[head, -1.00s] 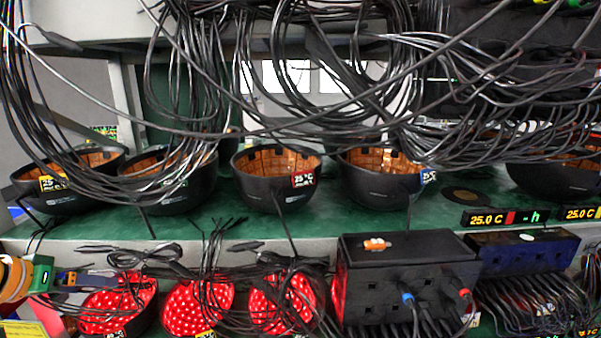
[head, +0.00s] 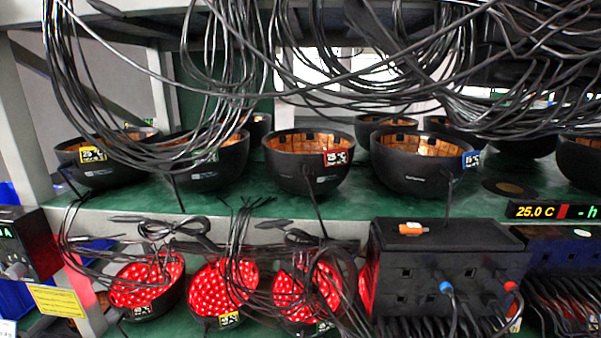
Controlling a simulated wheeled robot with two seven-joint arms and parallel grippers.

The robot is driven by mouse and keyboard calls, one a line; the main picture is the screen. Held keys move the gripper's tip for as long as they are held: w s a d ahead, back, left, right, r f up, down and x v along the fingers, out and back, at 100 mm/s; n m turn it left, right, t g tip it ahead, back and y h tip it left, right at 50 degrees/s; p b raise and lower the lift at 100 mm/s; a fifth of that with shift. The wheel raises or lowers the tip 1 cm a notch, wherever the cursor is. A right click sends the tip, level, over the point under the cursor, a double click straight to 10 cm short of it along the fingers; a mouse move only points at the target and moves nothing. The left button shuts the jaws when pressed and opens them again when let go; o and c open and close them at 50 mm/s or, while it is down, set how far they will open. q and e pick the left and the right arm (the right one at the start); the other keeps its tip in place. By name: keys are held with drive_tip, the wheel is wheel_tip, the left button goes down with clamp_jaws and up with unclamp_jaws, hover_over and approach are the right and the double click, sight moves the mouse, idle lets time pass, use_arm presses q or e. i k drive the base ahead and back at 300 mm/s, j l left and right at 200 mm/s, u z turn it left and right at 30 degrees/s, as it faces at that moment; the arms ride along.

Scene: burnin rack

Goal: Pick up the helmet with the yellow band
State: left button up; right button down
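Black bowl-shaped helmets sit open side up on the green upper shelf. The leftmost helmet (head: 105,172) carries a yellow tag (head: 92,155) reading about 25 and is partly crossed by hanging cables. To its right are a helmet with a green-marked tag (head: 215,172), one with a red tag (head: 305,175) and one with a blue tag (head: 420,180). A separate yellow band around a helmet is not clearly visible. Neither of my grippers is in view.
Loose black cables (head: 210,90) hang in front of the upper helmets. Below stand a black box with cable plugs (head: 440,260) and other red-lit helmets (head: 148,282). A grey post (head: 22,120) rises at left. A lit display (head: 550,211) hangs at right.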

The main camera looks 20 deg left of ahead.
sight(88, 167)
drive_tip(key=u, duration=1.6)
